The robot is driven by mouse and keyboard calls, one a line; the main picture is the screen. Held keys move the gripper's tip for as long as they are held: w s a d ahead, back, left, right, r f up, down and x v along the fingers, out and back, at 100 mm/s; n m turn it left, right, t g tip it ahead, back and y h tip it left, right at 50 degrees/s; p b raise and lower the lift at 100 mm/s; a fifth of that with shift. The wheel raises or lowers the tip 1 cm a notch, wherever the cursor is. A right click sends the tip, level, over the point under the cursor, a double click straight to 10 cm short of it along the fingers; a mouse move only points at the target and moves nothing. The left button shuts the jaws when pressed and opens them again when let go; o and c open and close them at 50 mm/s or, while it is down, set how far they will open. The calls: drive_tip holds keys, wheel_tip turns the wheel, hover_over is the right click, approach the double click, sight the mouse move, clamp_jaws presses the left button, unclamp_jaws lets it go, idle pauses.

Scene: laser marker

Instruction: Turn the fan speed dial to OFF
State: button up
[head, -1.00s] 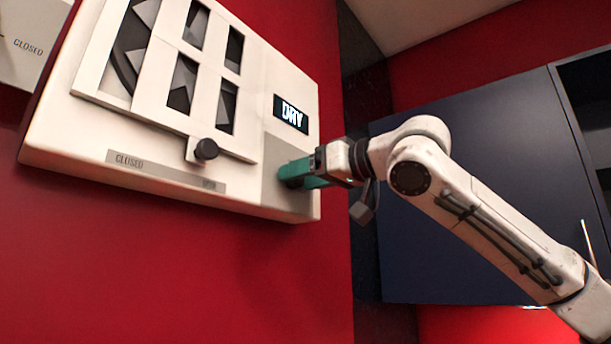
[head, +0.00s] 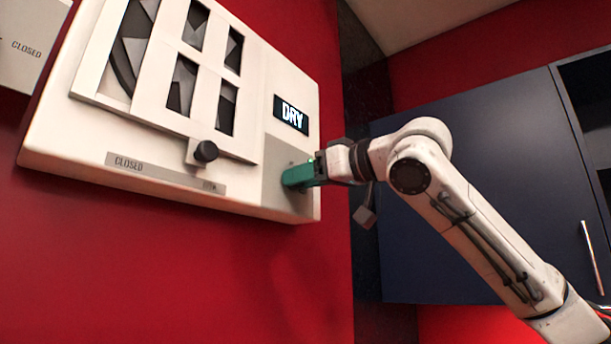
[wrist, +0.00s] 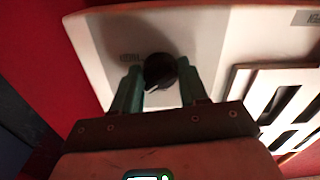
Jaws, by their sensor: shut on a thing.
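The fan speed dial (wrist: 160,70) is a round black knob on a grey plate, seen in the wrist view. A pale pointer mark on it points toward the lower left of that view. My gripper (wrist: 157,78) has its two green fingers on either side of the dial and is shut on it. In the head view my gripper (head: 297,174) is at the grey plate (head: 275,160) at the lower right of the white fan unit (head: 80,170). There its fingers hide the dial.
A lit "DRY" display (head: 291,114) is above my gripper. A black slider knob (head: 206,150) sits on the louvred vent to its left, above a strip (head: 150,170) marked "CLOSED". A dark blue cabinet (head: 480,200) stands behind my arm.

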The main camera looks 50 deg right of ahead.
drive_tip(key=n+p, duration=0.2)
drive_tip(key=n, duration=0.8)
drive_tip(key=shift+d+r, duration=0.1)
drive_tip(key=shift+n, duration=0.4)
drive_tip(key=o, duration=1)
drive_tip(key=shift+o, duration=0.2)
drive_tip(key=shift+s, duration=0.15)
drive_tip(key=s+b, duration=0.3)
drive_tip(key=s, duration=0.7)
drive_tip(key=shift+s+d, duration=0.2)
drive_tip(key=shift+s, duration=0.1)
